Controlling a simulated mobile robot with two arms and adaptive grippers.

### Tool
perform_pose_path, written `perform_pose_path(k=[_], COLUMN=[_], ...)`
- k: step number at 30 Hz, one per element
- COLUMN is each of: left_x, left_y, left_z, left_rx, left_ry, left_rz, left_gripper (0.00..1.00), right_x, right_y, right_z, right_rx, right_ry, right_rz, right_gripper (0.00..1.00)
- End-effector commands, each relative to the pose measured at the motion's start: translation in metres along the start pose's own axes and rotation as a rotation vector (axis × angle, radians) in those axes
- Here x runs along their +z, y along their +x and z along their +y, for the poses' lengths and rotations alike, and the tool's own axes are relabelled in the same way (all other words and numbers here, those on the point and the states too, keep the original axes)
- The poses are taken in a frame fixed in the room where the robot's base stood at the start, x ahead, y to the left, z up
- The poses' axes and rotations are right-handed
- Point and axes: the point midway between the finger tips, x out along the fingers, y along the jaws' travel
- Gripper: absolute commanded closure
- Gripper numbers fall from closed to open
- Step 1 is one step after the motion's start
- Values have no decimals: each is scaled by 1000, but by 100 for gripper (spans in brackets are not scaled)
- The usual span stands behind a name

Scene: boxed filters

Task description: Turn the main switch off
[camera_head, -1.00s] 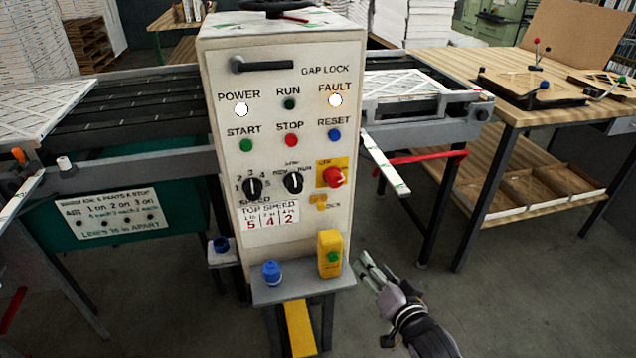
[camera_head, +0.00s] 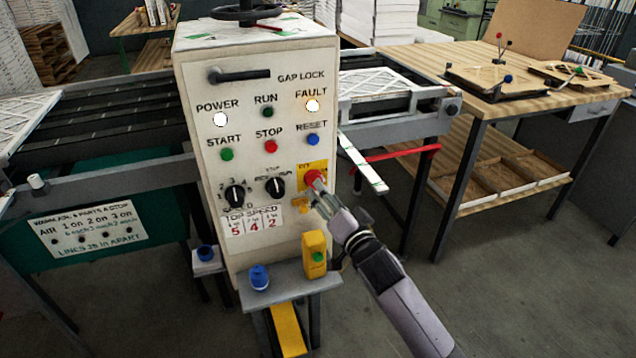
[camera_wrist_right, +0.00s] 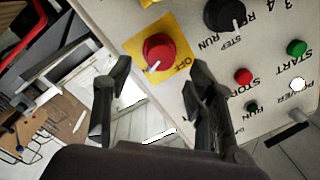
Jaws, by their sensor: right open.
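The main switch (camera_head: 314,179) is a red rotary knob on a yellow plate at the right side of the white control panel (camera_head: 205,200). In the right wrist view the red knob (camera_wrist_right: 159,52) has a white pointer line, and the word OFF shows on its plate. My right gripper (camera_head: 318,197) is close in front of the knob, slightly below it in the head view. In the wrist view the right gripper's fingers (camera_wrist_right: 155,80) are apart, with the knob ahead of the gap and nothing held. My left gripper is not in view.
The POWER (camera_head: 220,119) and FAULT (camera_head: 312,105) lamps are lit. A black selector (camera_head: 275,186) sits left of the switch. A yellow box with a green button (camera_head: 315,255) stands on the shelf below. A wooden table (camera_head: 480,90) stands at the right.

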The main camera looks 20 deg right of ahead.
Motion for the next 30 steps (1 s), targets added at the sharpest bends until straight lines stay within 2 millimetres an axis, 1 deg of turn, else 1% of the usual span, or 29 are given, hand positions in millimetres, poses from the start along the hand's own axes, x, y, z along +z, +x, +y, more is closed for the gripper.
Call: perform_pose_path(k=[1,3,6,10,15,22,30], left_x=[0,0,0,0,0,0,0], left_y=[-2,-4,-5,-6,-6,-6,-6], left_z=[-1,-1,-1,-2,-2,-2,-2], left_rx=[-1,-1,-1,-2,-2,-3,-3], left_ry=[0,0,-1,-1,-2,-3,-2], left_rz=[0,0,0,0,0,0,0], left_gripper=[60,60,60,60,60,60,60], right_x=[-1,-1,0,0,0,1,0], right_y=[10,22,36,47,53,53,52], right_z=[-1,-1,0,0,0,0,0], right_rx=[0,0,1,0,-1,0,0], right_ry=[-1,0,0,0,1,0,0], right_rz=[0,1,0,-1,0,-1,-1], right_gripper=[49,49,49,49,49,49,67])
